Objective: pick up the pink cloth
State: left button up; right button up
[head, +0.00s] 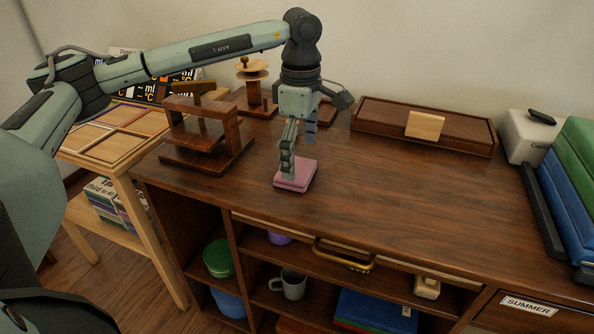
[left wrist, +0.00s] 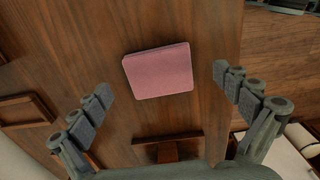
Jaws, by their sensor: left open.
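The pink cloth (head: 295,176) lies folded in a flat square on the dark wooden top of the cabinet, near its front edge. My left gripper (head: 293,170) points down just above the cloth, and one finger hides part of it in the head view. In the left wrist view the cloth (left wrist: 158,71) lies ahead of the spread fingers, roughly centred between them and apart from both. My left gripper is open and empty. My right gripper is not in either view.
A wooden stand (head: 206,135) is left of the cloth. A long wooden box (head: 424,125) stands at the back. Blue and green folded items (head: 570,190) and a white box (head: 526,137) are at the right. The top right of the cloth is clear.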

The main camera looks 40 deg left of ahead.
pick_arm(q)
jog(key=shift+w+f, duration=0.1)
jog(key=shift+f, duration=1.2)
jog(key=c, duration=1.1)
jog(key=shift+r, duration=0.15)
jog(key=shift+c, duration=0.2)
